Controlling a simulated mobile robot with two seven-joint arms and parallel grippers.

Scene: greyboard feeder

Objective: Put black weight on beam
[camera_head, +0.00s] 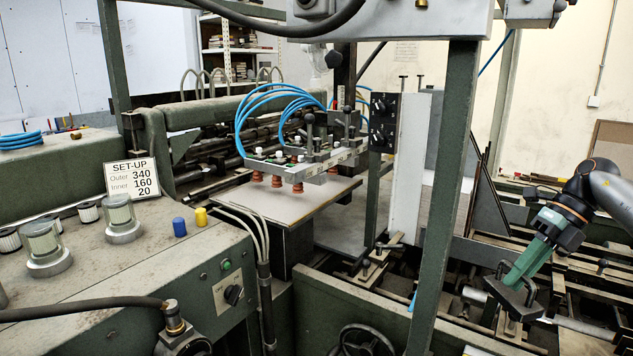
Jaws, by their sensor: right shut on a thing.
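My right gripper (520,280) reaches in from the right edge and points down and to the left. It is shut on a dark block, which looks like the black weight (513,300), at its lower end. The weight is held over the machine's rails at the lower right. A pale round metal bar, perhaps the beam (573,325), runs behind and below it. I cannot tell whether the weight touches the bar. The fingertips are small and partly merge with the dark weight. My left gripper is not in view.
A green upright post (445,200) stands left of my right gripper. Suction cups (297,187) hang over a grey board stack (270,205) in the middle. A set-up card (132,178), blue cap (179,227) and yellow cap (201,217) are on the left bench.

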